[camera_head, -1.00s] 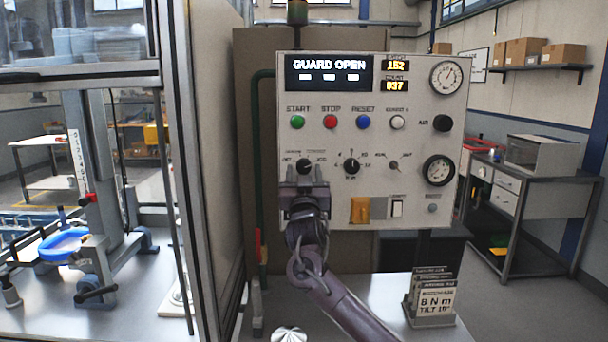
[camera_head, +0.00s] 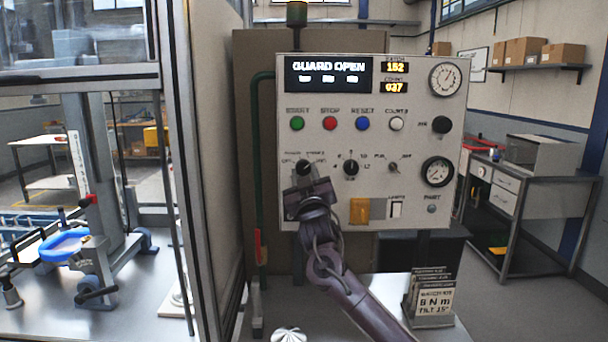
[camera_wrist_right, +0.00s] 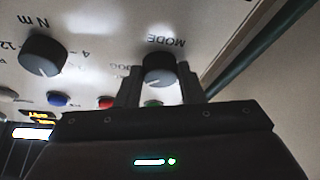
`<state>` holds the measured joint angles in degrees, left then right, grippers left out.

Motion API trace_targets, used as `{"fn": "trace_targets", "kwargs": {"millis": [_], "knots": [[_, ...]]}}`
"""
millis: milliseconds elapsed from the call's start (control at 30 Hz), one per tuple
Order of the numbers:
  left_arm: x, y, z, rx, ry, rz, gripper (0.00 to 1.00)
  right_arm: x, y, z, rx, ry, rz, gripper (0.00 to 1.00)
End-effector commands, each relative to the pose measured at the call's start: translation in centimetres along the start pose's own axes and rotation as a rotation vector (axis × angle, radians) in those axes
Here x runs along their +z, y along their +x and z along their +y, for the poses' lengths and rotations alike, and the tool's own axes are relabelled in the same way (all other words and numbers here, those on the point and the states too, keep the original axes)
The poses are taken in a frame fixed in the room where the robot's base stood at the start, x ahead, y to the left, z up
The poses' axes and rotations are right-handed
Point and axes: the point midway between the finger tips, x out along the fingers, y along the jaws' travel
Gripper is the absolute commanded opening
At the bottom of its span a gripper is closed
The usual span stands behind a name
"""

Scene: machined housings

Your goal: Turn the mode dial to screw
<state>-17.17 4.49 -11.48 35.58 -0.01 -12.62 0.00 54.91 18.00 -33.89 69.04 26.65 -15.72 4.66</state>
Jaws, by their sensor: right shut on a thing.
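The mode dial (camera_head: 304,167) is a black round knob at the left of the control panel's lower row of knobs. My right gripper (camera_head: 305,174) is at it from below and covers part of it. In the right wrist view the dial (camera_wrist_right: 160,68) sits between the two fingers of my right gripper (camera_wrist_right: 160,84), which are shut on its sides. The label MODE shows upside down beside it there. The small position words around the dial are partly hidden or too blurred to read, and I cannot tell where its pointer stands. My left gripper is not in view.
The panel (camera_head: 470,75) reads GUARD OPEN. A black torque knob (camera_head: 351,167) sits just right of the mode dial. Green (camera_head: 297,123), red (camera_head: 330,123) and blue (camera_head: 362,123) buttons are above. An orange flap (camera_head: 360,210) is lower right. A green pipe (camera_head: 259,160) runs at left.

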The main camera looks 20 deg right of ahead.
Motion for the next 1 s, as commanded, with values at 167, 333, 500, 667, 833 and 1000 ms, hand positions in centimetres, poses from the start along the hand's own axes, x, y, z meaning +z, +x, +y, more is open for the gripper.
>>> {"fn": "trace_targets", "kwargs": {"millis": [167, 333, 500, 667, 833, 1000], "knots": [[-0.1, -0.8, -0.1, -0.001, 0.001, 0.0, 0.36, -0.1, 0.1, 0.4, -0.065, -0.159, -0.001, 0.12], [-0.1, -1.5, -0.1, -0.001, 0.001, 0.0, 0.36, -0.2, 0.1, 0.5, -0.127, -0.309, -0.002, 0.12], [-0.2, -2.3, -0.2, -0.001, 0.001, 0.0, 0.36, -0.3, 0.1, 0.7, -0.189, -0.459, -0.001, 0.12], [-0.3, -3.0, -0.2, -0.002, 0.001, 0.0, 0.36, -0.4, 0.2, 0.9, -0.248, -0.6, -0.002, 0.12], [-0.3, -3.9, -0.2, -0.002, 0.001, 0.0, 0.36, -0.6, 0.3, 1.0, -0.308, -0.748, -0.002, 0.12], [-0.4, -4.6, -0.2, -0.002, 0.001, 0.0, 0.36, -0.6, 0.3, 1.1, -0.366, -0.884, -0.002, 0.12]]}}
